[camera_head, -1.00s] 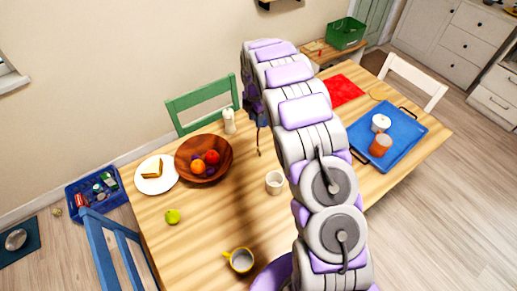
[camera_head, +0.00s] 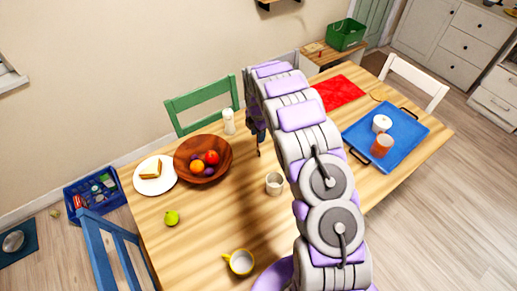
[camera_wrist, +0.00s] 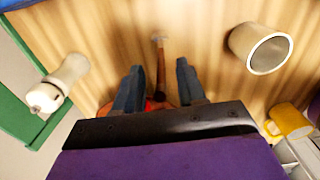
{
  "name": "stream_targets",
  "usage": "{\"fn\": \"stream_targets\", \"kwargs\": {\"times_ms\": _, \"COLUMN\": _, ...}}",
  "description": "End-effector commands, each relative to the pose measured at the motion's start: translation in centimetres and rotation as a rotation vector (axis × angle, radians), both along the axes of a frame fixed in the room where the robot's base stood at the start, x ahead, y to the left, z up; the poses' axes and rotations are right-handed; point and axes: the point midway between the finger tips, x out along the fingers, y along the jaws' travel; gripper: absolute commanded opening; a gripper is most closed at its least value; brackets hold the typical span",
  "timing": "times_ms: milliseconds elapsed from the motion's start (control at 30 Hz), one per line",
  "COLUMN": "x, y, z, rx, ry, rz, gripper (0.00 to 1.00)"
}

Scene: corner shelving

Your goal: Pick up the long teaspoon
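The long teaspoon (camera_wrist: 160,62) shows in the wrist view with a pale end at the top and a thin dark brown length running down between my fingers. Its lower part is hidden behind my gripper. My gripper (camera_wrist: 159,72) is open, with one finger on each side of the teaspoon and a gap on both sides. In the head view my gripper (camera_head: 257,134) is above the table near the white pepper mill, and only a small dark bit of the teaspoon (camera_head: 259,151) shows below it.
A white cup (camera_head: 274,184) stands close to the right of the teaspoon. A wooden fruit bowl (camera_head: 183,152) and a white shaker (camera_head: 229,122) are to the left. A yellow mug (camera_head: 239,262) stands at the near edge. A blue tray (camera_head: 405,148) is at the right.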

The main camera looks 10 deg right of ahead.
Motion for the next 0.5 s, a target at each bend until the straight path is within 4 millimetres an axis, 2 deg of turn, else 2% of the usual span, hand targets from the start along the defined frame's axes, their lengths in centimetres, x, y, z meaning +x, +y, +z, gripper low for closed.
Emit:
{"fn": "stream_targets", "kwargs": {"times_ms": 67, "x": 0.01, "y": -0.01, "z": 0.0, "rx": 0.0, "ry": 0.0, "rz": 0.0, "gripper": 0.33}}
{"fn": "stream_targets", "kwargs": {"times_ms": 400, "x": 0.01, "y": -0.01, "z": 0.0, "rx": 0.0, "ry": 0.0, "rz": 0.0, "gripper": 0.01}}
{"fn": "stream_targets", "kwargs": {"times_ms": 500, "x": 0.01, "y": -0.01, "z": 0.0, "rx": 0.0, "ry": 0.0, "rz": 0.0, "gripper": 0.0}}
